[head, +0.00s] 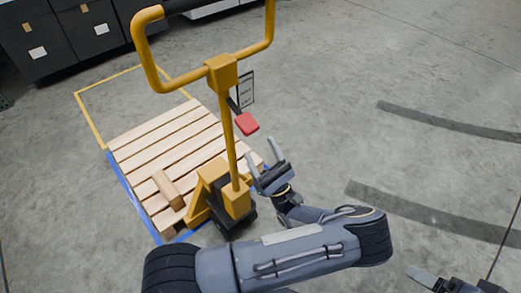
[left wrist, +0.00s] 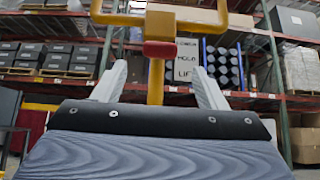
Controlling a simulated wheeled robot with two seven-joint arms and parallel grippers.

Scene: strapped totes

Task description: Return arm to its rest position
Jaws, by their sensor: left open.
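My left gripper (head: 262,164) is open and empty, beside the yellow post of a pallet jack (head: 229,130) in the head view. In the left wrist view its two pale fingers (left wrist: 158,82) stand apart, with the jack's post and a red grip part (left wrist: 160,50) showing between and beyond them. The red part (head: 246,124) is a little above the fingertips in the head view. I cannot tell the exact gap between fingers and post. My right gripper (head: 428,278) shows only partly at the bottom right edge, and its jaw state is unclear.
A wooden pallet (head: 180,139) stands on the floor under the jack, with blue edging and a yellow floor outline (head: 90,120). Dark totes (head: 75,30) stand at the upper left. Racks with boxes (left wrist: 290,50) fill the wrist view's background.

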